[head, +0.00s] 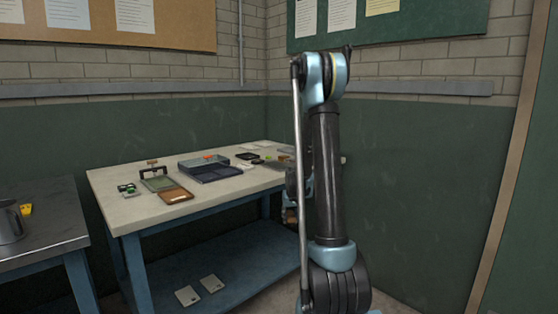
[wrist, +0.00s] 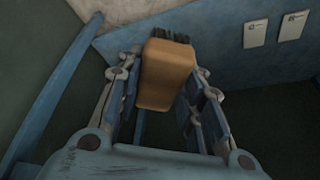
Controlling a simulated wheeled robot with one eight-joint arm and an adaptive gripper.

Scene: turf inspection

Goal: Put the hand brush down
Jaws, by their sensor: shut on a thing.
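The hand brush (wrist: 165,75) has a tan wooden body and dark bristles at its far end in the wrist view. My gripper (wrist: 160,88) is shut on it, with a finger on each side. In the head view my gripper is mostly hidden behind my arm, beside the right part of the workbench (head: 120,205). A small brown patch of what looks like the brush (head: 291,215) shows there, below the level of the bench top. The wrist view shows the brush near the blue lower shelf (wrist: 225,58).
The bench top holds a dark divided tray (head: 210,172), a brown clipboard-like board (head: 175,196) and several small items. Its front left corner is bare. Two white cards (head: 200,290) lie on the lower shelf. A metal table with a grey jug (head: 10,222) stands at left.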

